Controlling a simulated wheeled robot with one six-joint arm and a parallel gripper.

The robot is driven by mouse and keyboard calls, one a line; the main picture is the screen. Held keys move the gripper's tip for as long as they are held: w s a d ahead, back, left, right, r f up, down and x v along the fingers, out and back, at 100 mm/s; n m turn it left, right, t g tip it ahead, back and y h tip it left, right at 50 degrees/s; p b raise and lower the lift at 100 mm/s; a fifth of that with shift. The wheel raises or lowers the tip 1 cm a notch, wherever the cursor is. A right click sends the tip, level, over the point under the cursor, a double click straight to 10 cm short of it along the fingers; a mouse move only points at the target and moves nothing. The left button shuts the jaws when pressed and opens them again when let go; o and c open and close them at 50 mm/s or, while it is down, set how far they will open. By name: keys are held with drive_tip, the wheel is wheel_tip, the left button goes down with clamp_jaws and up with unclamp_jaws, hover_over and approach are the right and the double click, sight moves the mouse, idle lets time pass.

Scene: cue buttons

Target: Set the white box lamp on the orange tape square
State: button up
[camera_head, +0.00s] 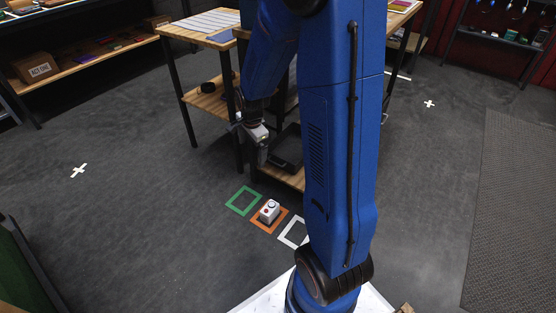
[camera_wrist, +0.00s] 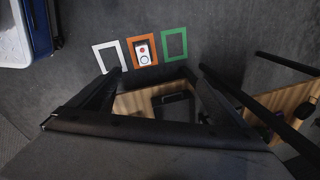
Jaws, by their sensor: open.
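The white box lamp (camera_head: 270,208) stands on the orange tape square (camera_head: 258,226) on the floor. In the wrist view the lamp (camera_wrist: 142,57) shows a red spot and a dark ring on its face, with the orange tape (camera_wrist: 130,40) around it. The lamp looks to be inside the tape outline. My gripper (camera_head: 262,155) is above and behind the lamp in the head view, near the table's lower shelf, and apart from the lamp. In the wrist view my gripper's fingers (camera_wrist: 152,88) are spread wide with nothing held between them.
A green tape square (camera_head: 231,208) and a white tape square (camera_head: 283,238) flank the orange one, both empty. A wooden table (camera_head: 205,30) with a low shelf (camera_head: 290,178) holding a black tray (camera_head: 288,150) stands behind. Open floor lies to the left.

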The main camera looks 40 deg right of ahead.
drive_tip(key=s+a+r+n+t, duration=0.1)
drive_tip(key=s+a+r+n, duration=0.25)
drive_tip(key=s+r, duration=0.35)
drive_tip(key=s+a+r+n, duration=0.2)
drive_tip(key=s+r+n, duration=0.3)
drive_tip(key=r, duration=0.3)
drive_tip(key=s+a+r+n, duration=0.1)
drive_tip(key=s+r+n, duration=0.2)
drive_tip(key=s, duration=0.5)
drive_tip(key=s+a+r+n+t, duration=0.1)
drive_tip(key=s+r+n, duration=0.2)
drive_tip(key=s+n, duration=0.3)
drive_tip(key=shift+s+a+r+t, duration=0.3)
drive_tip(key=shift+s+r, duration=0.05)
drive_tip(key=shift+s, duration=0.85)
